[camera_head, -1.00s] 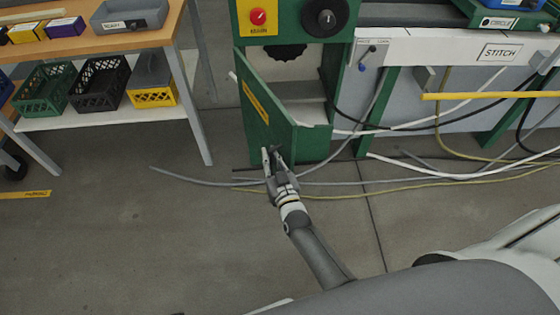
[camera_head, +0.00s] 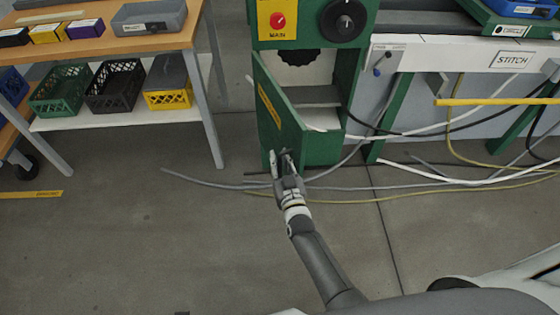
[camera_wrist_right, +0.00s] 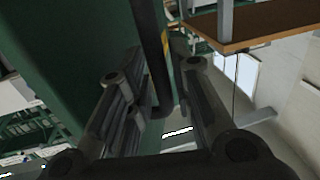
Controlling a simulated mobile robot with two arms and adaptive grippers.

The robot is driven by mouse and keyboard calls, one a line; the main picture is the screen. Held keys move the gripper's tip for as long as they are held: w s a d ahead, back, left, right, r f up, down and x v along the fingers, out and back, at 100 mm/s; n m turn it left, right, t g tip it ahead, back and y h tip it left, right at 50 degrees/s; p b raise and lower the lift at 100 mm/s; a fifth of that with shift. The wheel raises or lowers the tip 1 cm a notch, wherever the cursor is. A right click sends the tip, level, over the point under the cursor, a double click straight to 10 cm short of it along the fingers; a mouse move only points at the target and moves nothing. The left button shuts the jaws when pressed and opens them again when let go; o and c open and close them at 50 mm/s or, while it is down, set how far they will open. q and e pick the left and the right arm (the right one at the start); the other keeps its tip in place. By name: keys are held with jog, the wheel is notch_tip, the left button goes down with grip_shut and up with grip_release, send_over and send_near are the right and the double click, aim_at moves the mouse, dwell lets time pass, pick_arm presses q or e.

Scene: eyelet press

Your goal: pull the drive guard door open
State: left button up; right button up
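The drive guard door (camera_head: 279,108) is a green panel with a yellow label strip on the front of the green press cabinet. It stands ajar, and the cabinet interior shows to its right. My right gripper (camera_head: 281,158) is at the door's lower part. In the right wrist view, a dark upright bar, the door handle (camera_wrist_right: 151,45), runs between the two fingers (camera_wrist_right: 160,85). The fingers sit close on both sides of it and appear shut on it. The exact contact is partly hidden. My left gripper is not in view.
Hoses and cables (camera_head: 400,187) lie on the floor right of the door. A workbench (camera_head: 110,45) with crates on its lower shelf stands at the left. A white stitch table (camera_head: 450,52) stands at the right. The floor left of the door is mostly clear.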

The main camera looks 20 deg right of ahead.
jog(key=shift+s, duration=0.15)
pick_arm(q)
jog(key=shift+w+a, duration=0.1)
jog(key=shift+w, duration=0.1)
pick_arm(e)
jog(key=s, duration=1.1)
jog(key=shift+s+a, duration=0.2)
jog(key=shift+s, duration=0.2)
